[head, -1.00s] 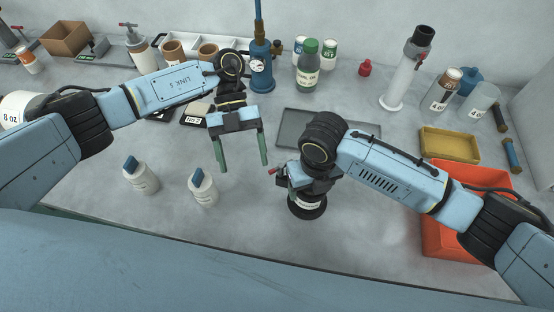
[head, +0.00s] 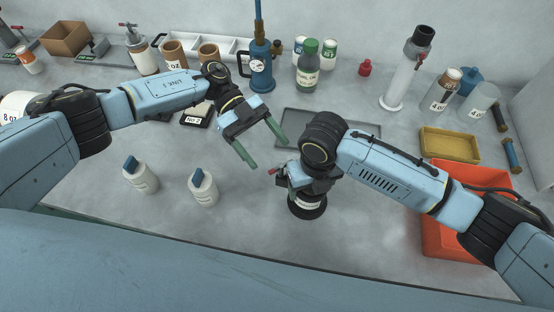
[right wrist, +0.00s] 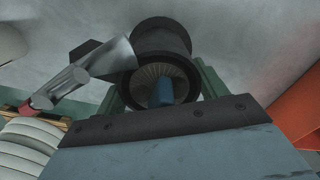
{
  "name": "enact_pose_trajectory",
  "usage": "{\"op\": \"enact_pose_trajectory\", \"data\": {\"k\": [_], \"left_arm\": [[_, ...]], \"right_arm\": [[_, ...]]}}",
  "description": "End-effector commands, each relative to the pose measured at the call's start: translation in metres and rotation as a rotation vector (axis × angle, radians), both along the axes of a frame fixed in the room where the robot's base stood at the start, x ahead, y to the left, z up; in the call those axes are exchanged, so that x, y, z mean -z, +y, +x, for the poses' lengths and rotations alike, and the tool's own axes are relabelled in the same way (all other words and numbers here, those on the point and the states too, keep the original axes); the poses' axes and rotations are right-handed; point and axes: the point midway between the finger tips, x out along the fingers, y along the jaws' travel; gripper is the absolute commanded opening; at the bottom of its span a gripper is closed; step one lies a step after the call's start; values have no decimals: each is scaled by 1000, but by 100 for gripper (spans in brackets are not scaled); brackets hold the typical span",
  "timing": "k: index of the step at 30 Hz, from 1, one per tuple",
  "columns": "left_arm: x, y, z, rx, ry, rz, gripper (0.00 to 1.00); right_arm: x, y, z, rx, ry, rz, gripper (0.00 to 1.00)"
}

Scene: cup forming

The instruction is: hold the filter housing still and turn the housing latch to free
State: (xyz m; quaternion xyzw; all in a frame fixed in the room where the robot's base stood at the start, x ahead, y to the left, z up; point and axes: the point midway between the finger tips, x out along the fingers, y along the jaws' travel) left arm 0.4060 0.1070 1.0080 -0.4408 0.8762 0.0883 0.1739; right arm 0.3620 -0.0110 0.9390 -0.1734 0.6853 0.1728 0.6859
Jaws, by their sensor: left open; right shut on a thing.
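The filter housing (head: 307,208) is a dark round body with a pale label band, standing upright on the table. My right gripper (right wrist: 163,92) is shut on it from above; its green fingers lie on either side in the right wrist view, where the housing (right wrist: 163,40) shows a pleated inside and a blue piece. The latch (head: 274,170) is a lever with a red tip sticking out to the left; its silver arm shows in the wrist view (right wrist: 82,76). My left gripper (head: 266,154) is open and empty, up and left of the latch, apart from it.
Two white bottles with blue tops (head: 203,188) stand left of the housing. A grey tray (head: 292,127) lies behind it. An orange bin (head: 439,240) and a yellow tray (head: 450,145) are at the right. The table front of the housing is clear.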

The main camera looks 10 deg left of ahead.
Motion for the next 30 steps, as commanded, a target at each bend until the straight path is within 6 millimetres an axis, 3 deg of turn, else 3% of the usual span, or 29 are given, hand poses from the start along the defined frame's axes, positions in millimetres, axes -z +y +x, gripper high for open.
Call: {"op": "enact_pose_trajectory", "data": {"k": [9,20,30], "left_arm": [[16,-32,-24,1,-1,-2,74],[18,-35,-26,0,-1,-2,74],[17,-35,-26,0,-2,-1,30]], "right_arm": [[-1,0,0,0,0,1,35],[-1,0,0,0,0,1,35],[-1,0,0,-1,0,1,35]]}}
